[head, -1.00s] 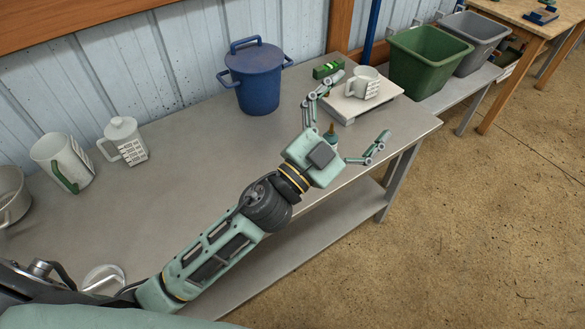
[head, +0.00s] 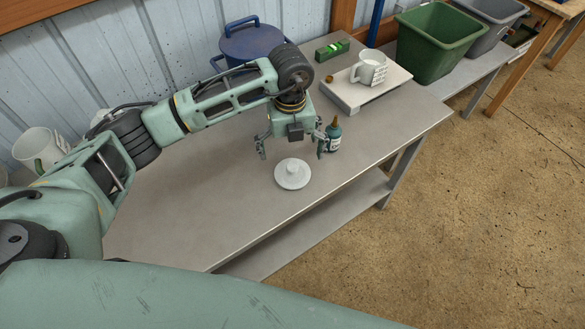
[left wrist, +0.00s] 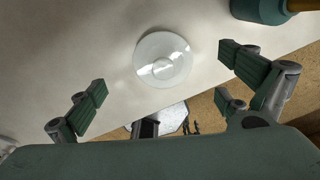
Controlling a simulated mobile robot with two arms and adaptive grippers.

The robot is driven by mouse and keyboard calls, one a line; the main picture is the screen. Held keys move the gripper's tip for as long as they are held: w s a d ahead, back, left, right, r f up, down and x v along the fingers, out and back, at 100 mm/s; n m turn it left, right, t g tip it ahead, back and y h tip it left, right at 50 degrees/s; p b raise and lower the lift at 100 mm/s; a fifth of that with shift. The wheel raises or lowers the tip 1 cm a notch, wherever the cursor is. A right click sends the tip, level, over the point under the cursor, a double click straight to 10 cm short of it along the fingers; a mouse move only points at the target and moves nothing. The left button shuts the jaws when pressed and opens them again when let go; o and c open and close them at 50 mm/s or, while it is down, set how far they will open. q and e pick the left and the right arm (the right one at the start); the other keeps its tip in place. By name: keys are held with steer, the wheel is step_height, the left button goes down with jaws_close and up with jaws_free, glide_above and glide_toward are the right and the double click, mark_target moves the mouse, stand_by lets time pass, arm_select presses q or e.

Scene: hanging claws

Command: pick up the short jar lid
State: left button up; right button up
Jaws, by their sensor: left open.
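A round white lid (head: 292,182) with a raised knob lies flat on the grey workbench, near its front edge. It also shows whole in the left wrist view (left wrist: 163,60), above the middle. My left gripper (head: 291,147) points down, open and empty, just behind the lid in the head view. In the left wrist view its two fingers (left wrist: 163,74) stand wide apart on either side of the lid, not touching it. My right gripper is not in view.
A teal bottle (head: 333,138) stands close to the gripper's right finger. Behind are a blue pot (head: 256,43), a green level (head: 332,50) and a white stand (head: 345,94) with a mug (head: 369,67). The bench (head: 210,215) is clear left of the lid.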

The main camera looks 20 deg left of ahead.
mark_target(292, 166)
arm_select(q)
steer(key=f, duration=0.2)
steer(key=f+p, duration=0.1)
steer(key=f, duration=0.4)
steer(key=shift+s+d+p, duration=0.3)
steer(key=shift+s, duration=0.1)
steer(key=shift+c, duration=0.5)
steer(key=c, duration=1)
steer(key=shift+r, duration=0.1)
